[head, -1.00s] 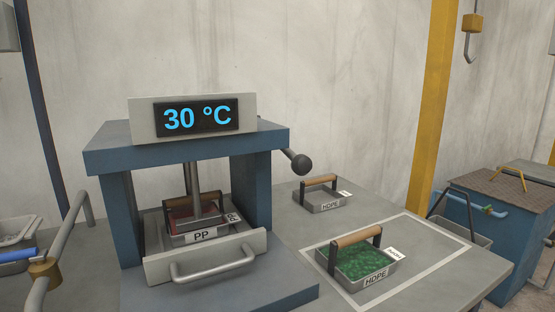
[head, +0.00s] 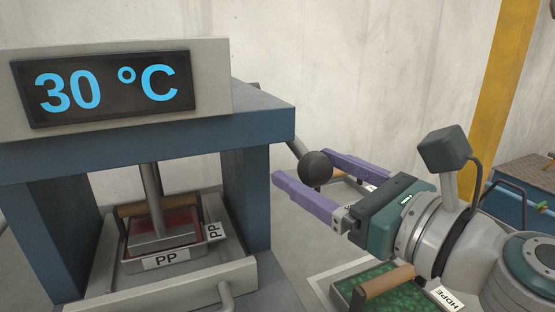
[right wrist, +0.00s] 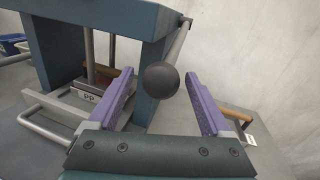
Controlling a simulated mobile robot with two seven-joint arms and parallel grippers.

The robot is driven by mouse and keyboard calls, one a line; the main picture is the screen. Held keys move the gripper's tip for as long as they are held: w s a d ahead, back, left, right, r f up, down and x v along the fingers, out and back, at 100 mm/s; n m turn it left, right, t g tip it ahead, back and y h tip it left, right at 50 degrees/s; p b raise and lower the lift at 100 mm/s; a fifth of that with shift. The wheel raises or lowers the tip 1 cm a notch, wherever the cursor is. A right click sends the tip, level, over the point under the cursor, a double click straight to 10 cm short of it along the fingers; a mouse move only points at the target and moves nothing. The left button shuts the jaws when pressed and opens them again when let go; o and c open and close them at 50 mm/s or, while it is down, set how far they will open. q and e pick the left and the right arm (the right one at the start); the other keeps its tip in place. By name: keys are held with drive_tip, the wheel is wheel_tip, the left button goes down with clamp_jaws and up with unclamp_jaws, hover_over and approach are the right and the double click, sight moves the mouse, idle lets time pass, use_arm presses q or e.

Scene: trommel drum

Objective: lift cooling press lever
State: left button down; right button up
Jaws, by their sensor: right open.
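The blue cooling press (head: 262,125) fills the left of the head view, with a display reading 30 °C. Its lever (head: 296,148) comes off the right side and ends in a dark ball knob (head: 315,168). My right gripper (head: 310,165) is open, with its purple fingers on either side of the knob. In the right wrist view the knob (right wrist: 159,80) sits between the spread fingertips (right wrist: 160,78), with visible gaps on both sides. A tray labelled PP (head: 165,259) is under the press plate. My left gripper is not in view.
A tray of green granules labelled HDPE (head: 392,290) stands on the table below my right gripper. Another tray behind it is mostly hidden by the gripper. A yellow post (head: 497,75) and a blue bin (head: 507,205) are at the right.

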drive_tip(key=shift+x, duration=1.75)
clamp_jaws()
